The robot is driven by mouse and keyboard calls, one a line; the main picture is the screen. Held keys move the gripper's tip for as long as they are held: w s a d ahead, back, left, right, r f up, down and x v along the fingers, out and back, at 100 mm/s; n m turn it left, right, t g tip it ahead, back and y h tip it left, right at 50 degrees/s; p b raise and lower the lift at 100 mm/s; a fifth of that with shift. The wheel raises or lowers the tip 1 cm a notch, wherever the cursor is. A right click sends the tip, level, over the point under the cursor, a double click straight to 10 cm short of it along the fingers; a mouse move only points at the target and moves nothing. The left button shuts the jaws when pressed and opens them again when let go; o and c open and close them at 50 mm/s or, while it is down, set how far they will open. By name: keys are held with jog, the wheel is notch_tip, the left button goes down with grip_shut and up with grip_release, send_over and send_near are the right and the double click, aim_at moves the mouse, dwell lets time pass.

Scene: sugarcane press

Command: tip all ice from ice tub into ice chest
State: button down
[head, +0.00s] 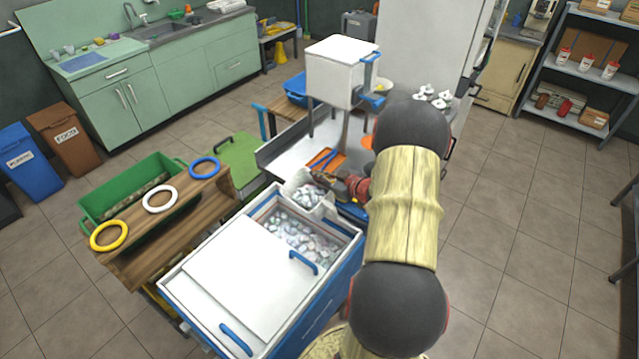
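The ice tub (318,211) is a small white container with pale ice (304,194) in it. It shows at the back right corner of the ice chest, close to its rim, and looks roughly upright; whether it rests on something is unclear. The ice chest (325,303) is a large blue and white box. Its white lid (243,272) covers the front left part, and the open back part shows many ice pieces (300,238). My gripper (326,181) is at the tub's right rim. Its fingertips are small and dark, so their grip is unclear.
A white worktop (283,158) with an orange board (327,160) lies behind the chest. A white box on legs (333,75) stands above it. A wooden stand (180,212) with rings and a green crate (110,188) are left. Tiled floor (520,240) is clear on the right.

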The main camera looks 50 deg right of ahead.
jog(key=shift+a+f+n+t+h+b, duration=0.1)
jog(key=shift+a+n+t+h+b, duration=0.25)
jog(key=shift+a+n+h+b, duration=1.85)
jog(key=shift+a+f+n+t+y+b, duration=0.15)
jog(key=shift+a+n+t+y+b, duration=0.55)
jog(key=shift+b, duration=3.45)
jog(key=shift+a+f+n+t+h+b, duration=0.1)
jog(key=shift+a+n+h+b, duration=1.4)
jog(key=shift+b, duration=1.65)
jog(key=shift+a+n+y, duration=0.3)
jog(key=shift+n+y, duration=0.1)
